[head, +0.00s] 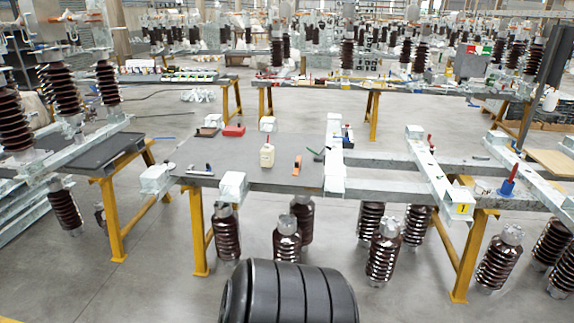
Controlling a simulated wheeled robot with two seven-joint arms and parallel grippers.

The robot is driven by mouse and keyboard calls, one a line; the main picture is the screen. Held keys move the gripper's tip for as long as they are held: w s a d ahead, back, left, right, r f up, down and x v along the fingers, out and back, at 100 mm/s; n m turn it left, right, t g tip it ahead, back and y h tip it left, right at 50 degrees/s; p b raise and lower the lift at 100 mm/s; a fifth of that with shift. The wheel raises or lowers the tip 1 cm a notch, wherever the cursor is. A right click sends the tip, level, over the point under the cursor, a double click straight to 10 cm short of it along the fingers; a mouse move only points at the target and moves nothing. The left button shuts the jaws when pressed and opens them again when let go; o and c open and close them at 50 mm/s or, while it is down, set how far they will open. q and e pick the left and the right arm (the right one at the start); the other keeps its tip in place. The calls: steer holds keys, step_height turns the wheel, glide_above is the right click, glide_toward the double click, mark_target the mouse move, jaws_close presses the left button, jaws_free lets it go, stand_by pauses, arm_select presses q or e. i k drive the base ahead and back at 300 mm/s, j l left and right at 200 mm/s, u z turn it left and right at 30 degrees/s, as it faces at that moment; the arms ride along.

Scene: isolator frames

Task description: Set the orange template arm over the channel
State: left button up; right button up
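A small upright orange piece (297,164), which looks like the template arm, is on the grey worktable (235,150). It is left of a pale galvanized channel (334,158) that runs front to back across the table. A gap of bare table separates the two. The orange piece is small in view, so I cannot make out its full shape or any pivot. A second pale channel (425,160) lies further right, with a yellow label (462,209) at its near end. Neither of my grippers is in view.
A red-and-blue item (508,182) stands at right. Yellow legs (198,230) support the table. Grey floor (150,280) is open front left.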

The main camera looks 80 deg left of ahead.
mark_target(297, 163)
steer(key=u, duration=2.7)
steer(key=z, duration=0.25)
steer(key=i+j+z, duration=0.2)
steer(key=i+z, duration=0.2)
steer(key=i+j+z, duration=0.45)
